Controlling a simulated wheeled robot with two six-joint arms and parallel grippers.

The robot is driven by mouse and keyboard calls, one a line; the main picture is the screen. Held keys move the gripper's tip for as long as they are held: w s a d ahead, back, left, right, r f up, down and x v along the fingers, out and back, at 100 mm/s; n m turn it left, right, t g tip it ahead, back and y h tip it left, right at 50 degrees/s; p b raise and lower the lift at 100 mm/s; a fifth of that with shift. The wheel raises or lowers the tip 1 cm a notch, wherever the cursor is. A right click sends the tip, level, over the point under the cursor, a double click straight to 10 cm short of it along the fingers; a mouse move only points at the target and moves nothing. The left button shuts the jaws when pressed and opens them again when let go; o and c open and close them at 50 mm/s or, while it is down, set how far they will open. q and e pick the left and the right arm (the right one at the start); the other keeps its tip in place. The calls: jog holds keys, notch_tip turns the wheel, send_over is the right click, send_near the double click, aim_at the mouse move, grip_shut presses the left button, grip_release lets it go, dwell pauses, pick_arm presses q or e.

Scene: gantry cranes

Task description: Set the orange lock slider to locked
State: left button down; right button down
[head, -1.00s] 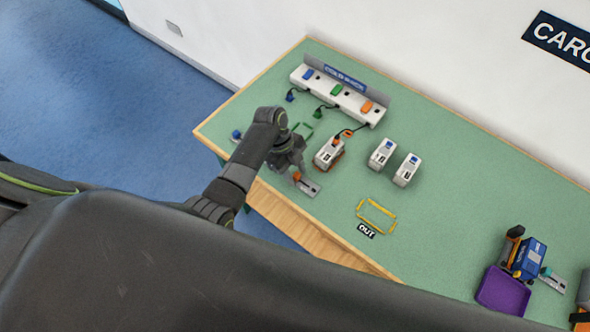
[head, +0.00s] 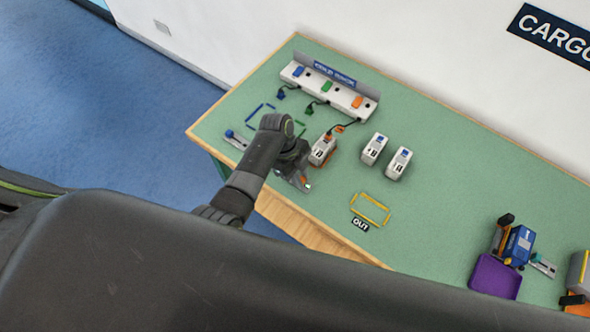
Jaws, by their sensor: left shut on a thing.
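My left gripper (head: 299,178) reaches down over the slider plate (head: 306,186) at the front edge of the green table, left of centre. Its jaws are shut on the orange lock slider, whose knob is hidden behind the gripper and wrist. A small green patch shows at the plate's right end. The white box marked B (head: 322,151), with orange parts, stands just behind and right of the gripper, with a dark cable running to the rack. My right gripper is not in view.
A white rack (head: 330,88) with blue, green and orange pieces stands at the back. A blue-knobbed slider (head: 232,137) is left of my arm. Two white boxes (head: 373,149) (head: 398,163), a yellow OUT frame (head: 370,208) and a purple tray (head: 493,277) lie to the right.

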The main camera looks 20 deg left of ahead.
pick_arm(q)
jog(key=c, duration=1.3)
grip_release()
jog(key=shift+d, duration=0.25)
jog(key=shift+a, duration=0.1)
jog(key=shift+a+r, duration=0.1)
jog(key=shift+r, duration=0.15)
jog(key=p+v, duration=0.2)
jog(key=v, duration=1.5)
jog(key=shift+s, duration=0.1)
jog(key=shift+f, duration=0.1)
